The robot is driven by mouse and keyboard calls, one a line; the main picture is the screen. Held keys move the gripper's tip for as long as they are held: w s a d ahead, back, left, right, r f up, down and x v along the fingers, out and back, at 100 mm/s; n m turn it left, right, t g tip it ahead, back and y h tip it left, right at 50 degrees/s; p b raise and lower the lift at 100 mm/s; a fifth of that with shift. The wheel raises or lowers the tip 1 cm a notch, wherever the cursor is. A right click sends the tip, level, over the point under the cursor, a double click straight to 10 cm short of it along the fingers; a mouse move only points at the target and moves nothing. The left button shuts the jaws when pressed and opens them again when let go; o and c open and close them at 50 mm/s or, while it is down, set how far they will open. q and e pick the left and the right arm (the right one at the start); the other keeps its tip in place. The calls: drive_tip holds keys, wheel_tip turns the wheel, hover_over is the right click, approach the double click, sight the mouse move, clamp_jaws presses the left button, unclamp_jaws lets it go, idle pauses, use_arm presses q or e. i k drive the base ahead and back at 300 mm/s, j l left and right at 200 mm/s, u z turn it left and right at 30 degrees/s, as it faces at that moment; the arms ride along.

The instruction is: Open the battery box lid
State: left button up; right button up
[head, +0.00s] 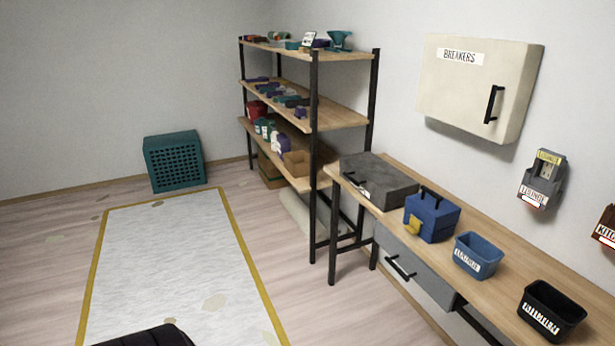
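A blue box (431,217) with a dark handle on top and a yellow latch on its front stands on the wooden workbench (482,225). Its lid looks shut. A dark grey case (378,181) with a closed top lies behind it at the bench's far end. No label marks either as the battery box, so I cannot tell which one it is. Neither of my grippers can be made out in the head view.
A blue labelled bin (478,256) and a black labelled bin (551,311) stand nearer on the bench. A drawer (415,268) sits below. A breaker cabinet (475,85) hangs above. Shelves (340,117) stand beyond the bench. The pale floor sheet (175,265) is mostly clear.

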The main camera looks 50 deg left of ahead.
sight(387, 183)
drive_tip(key=u, duration=1.3)
drive_tip(key=z, duration=0.35)
drive_tip(key=i+j+z, duration=0.15)
drive_tip(key=j+z, duration=0.15)
drive_tip(key=i+j+z, duration=0.15)
drive_tip(key=j+z, duration=0.45)
drive_tip(key=i+j+z, duration=0.1)
drive_tip(key=j+z, duration=0.2)
drive_tip(key=j, duration=0.1)
